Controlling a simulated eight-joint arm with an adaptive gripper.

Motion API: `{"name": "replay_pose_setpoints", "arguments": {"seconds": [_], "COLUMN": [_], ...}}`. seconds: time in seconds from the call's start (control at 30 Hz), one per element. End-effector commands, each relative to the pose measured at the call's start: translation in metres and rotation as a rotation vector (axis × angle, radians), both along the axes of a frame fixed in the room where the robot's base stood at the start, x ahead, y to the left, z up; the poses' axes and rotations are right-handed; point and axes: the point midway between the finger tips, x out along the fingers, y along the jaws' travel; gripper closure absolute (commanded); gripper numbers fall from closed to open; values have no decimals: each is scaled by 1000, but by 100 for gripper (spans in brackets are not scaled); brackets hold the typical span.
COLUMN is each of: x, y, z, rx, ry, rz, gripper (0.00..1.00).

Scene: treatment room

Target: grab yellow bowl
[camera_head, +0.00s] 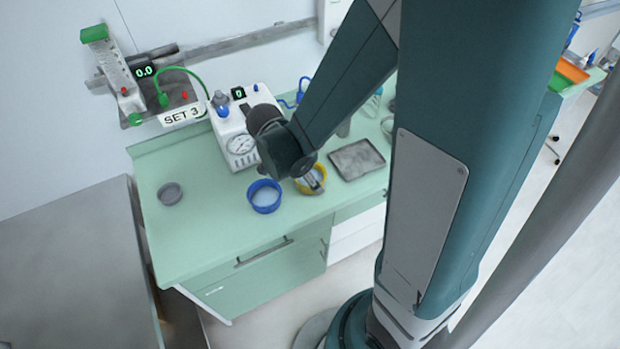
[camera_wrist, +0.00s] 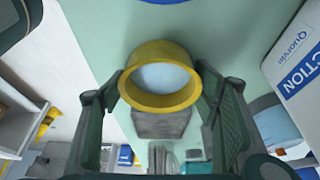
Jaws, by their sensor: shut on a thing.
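The yellow bowl (camera_wrist: 160,97) sits between my gripper's two fingers (camera_wrist: 163,108) in the wrist view, with a finger pad against its wall on each side. Its inside looks pale blue-white. In the head view the yellow bowl (camera_head: 318,187) shows at the front part of the green counter, partly hidden by my arm's end. My gripper (camera_head: 312,181) is shut on it there. I cannot tell whether the bowl touches the counter or is just above it.
A blue bowl (camera_head: 264,196) stands close to the left of the yellow one. A grey bowl (camera_head: 170,194) is farther left on the counter (camera_head: 215,235). A dark tray (camera_head: 357,159) lies to the right. A white device with a gauge (camera_head: 240,145) stands behind. The counter's front left is clear.

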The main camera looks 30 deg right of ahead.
Motion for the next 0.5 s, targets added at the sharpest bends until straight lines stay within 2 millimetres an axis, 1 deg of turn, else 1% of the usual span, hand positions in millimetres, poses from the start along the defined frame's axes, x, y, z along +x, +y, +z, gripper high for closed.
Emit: {"name": "replay_pose_setpoints", "arguments": {"seconds": [0.27, 0.5], "x": [0, 0], "y": [0, 0], "z": [4, 19], "rx": [0, 0], "ry": [0, 0], "rz": [0, 0], "gripper": [53, 53]}}
